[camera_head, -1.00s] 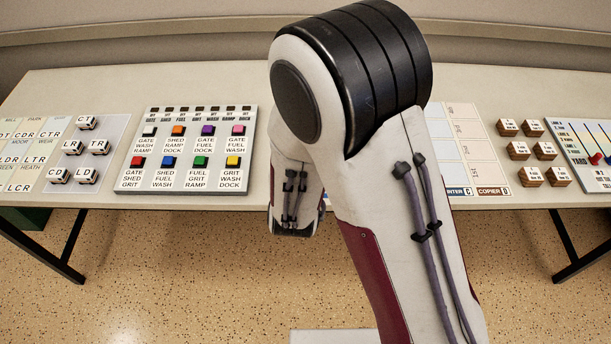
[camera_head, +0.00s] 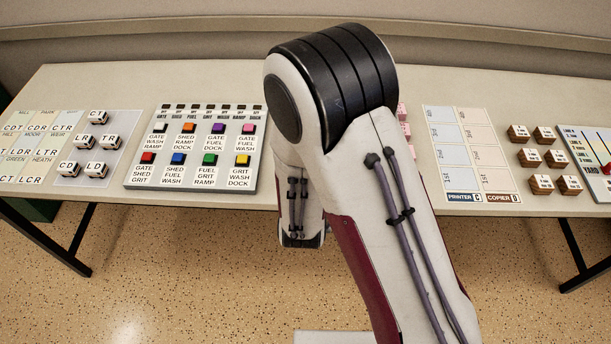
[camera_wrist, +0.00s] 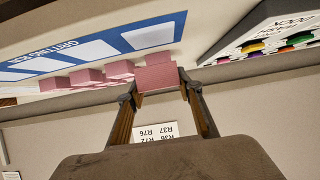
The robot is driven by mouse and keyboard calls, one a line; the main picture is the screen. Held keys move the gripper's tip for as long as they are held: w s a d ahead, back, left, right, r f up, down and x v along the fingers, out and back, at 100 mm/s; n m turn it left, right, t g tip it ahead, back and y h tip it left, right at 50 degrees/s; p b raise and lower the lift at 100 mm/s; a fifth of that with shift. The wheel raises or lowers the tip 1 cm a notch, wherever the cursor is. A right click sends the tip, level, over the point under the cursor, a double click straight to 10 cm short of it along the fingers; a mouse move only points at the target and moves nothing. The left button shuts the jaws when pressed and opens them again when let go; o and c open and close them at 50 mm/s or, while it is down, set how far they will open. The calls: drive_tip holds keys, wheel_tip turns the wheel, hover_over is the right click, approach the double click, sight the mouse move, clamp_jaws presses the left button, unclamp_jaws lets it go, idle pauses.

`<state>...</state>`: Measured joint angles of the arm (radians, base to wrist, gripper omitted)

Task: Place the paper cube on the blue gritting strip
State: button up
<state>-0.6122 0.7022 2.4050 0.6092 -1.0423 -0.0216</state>
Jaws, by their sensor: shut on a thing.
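In the wrist view, my gripper (camera_wrist: 158,82) is shut on a pink cube (camera_wrist: 156,72). I cannot read any marking on this cube. The blue strip (camera_wrist: 112,36) with white squares and white lettering lies behind and to the left of the held cube, seen at a slant. Several similar pink cubes (camera_wrist: 87,77) stand in a row to the left of the held one, in front of the strip. In the head view, my arm hides my gripper, the held cube and the strip; a few pink cubes (camera_head: 405,130) peek out right of the arm.
A board with coloured buttons (camera_head: 190,183) lies left of my arm; it also shows in the wrist view (camera_wrist: 262,30). Pale charts (camera_head: 440,165) and brown-sided cubes (camera_head: 540,184) lie to the right. Letter cubes (camera_head: 97,168) sit at the left. A printed white card (camera_wrist: 157,131) shows behind my fingers.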

drive_tip(key=shift+f, duration=2)
drive_tip(key=shift+f, duration=0.1)
drive_tip(key=o, duration=1.1)
drive_tip(key=shift+s+r, duration=0.1)
drive_tip(key=shift+r, duration=0.1)
drive_tip(key=shift+v, duration=3.65)
